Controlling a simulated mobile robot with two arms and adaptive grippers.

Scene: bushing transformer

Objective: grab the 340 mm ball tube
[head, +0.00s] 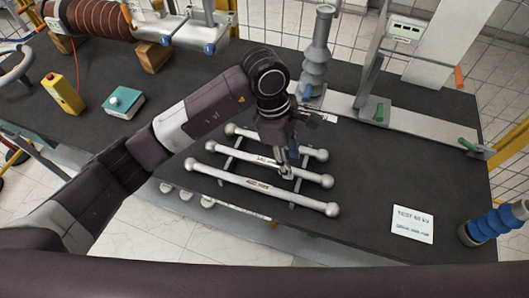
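Three pale ball tubes with a ball at each end lie side by side on a low rack (228,160) on the dark bench top. The back tube (250,134) is the shortest, the middle tube (235,154) is longer, and the front tube (225,176) is the longest. Their labels are too small to read, so I cannot tell which is the 340 mm one. My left gripper (287,172) points down over the right half of the middle tube and hides part of the back tube. I cannot tell whether its fingers touch the middle tube or are closed. My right gripper is not in view.
A grey ribbed post (317,50) stands behind the tubes. A white card (412,225) and a blue insulator (492,224) are at right. A yellow box (63,93) and a teal block (123,102) are at left.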

